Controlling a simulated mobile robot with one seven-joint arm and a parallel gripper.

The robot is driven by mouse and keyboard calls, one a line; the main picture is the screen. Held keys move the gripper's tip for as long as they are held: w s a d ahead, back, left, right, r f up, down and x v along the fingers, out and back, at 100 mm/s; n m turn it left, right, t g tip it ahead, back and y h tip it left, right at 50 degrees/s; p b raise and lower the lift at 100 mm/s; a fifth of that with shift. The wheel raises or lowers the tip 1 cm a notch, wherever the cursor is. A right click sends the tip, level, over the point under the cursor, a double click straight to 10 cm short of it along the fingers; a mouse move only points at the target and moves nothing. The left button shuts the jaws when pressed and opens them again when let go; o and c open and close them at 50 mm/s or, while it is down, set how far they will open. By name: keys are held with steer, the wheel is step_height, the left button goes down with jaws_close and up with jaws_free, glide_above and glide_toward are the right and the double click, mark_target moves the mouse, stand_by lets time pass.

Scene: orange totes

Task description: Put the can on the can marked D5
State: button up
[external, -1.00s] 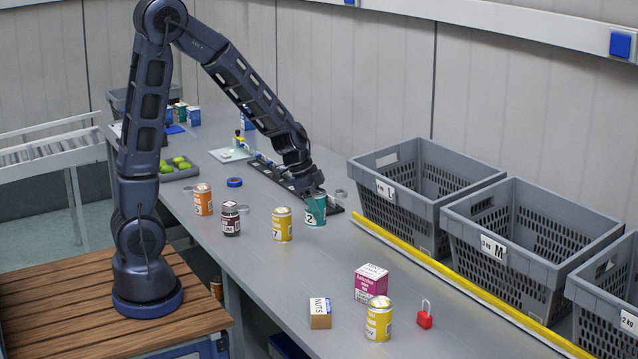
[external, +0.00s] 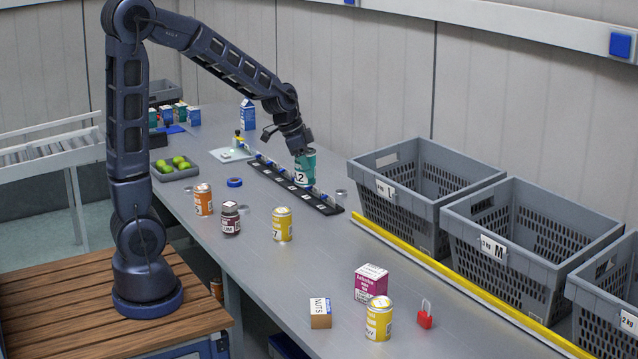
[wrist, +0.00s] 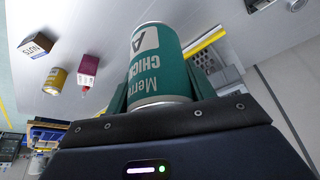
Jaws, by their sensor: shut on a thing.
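My gripper (external: 304,153) is shut on a teal can (external: 304,170) and holds it above the table, over the dark rack. The can's label shows "A2" in the external view; in the wrist view the can (wrist: 156,62) fills the space between my fingers. An orange can (external: 203,199) stands at the left of the table. One yellow can (external: 282,225) with a mark ending in 7 stands nearer the middle, and another yellow can (external: 378,319) stands at the front. I cannot read D5 on any can.
A dark jar (external: 230,217) stands between the orange can and the middle yellow can. A yellow rail (external: 450,274) and grey crates (external: 425,222) line the right side.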

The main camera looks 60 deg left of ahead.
steer(key=s+a+r+n+y, duration=0.1)
steer(key=s+a+r+n, duration=0.2)
steer(key=a, duration=0.7)
steer(key=s+a+r+n+y, duration=0.1)
steer(key=s+a+n+y, duration=0.3)
steer(key=a, duration=0.7)
steer(key=s+a+r+n+h, duration=0.1)
steer(key=s+a+r+n, duration=0.2)
steer(key=a, duration=0.7)
steer(key=n+y, duration=0.2)
steer(key=n, duration=0.3)
glide_above(203, 186)
steer(key=shift+g, duration=0.3)
step_height(203, 186, down, 18)
steer(key=shift+f, duration=0.15)
steer(key=o, duration=0.9)
steer(key=shift+s+f, duration=0.1)
steer(key=shift+f, duration=0.05)
steer(key=shift+c, duration=0.2)
steer(key=o, duration=0.4)
steer(key=shift+c, duration=0.2)
steer(key=shift+d, duration=0.1)
